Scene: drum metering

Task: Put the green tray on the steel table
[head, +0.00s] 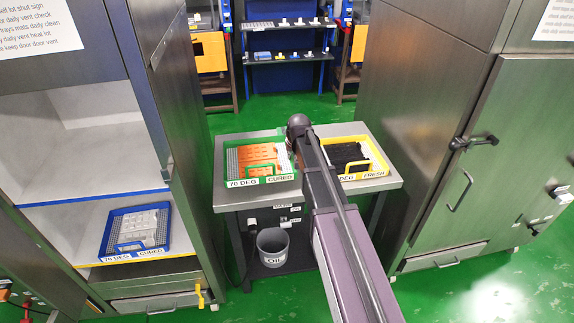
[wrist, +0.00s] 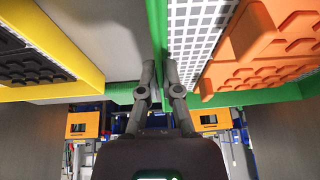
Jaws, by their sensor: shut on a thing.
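The green tray (head: 232,160) is at the left side of the steel table (head: 250,198), with orange moulded parts (head: 262,153) on its white grid and a label reading 70 DEG CURED. It looks level and on the tabletop; I cannot tell if a small gap is under it. My gripper (wrist: 159,76) is shut on the tray's green side wall (wrist: 157,28), one finger on each side. In the head view my own arm hides the fingers. In the wrist view the orange parts (wrist: 265,50) lie right of the fingers.
A yellow tray (head: 378,161) with black parts, labelled FRESH, stands on the table's right side. A blue tray (head: 115,240) sits in the open cabinet at left. Steel cabinets flank both sides.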

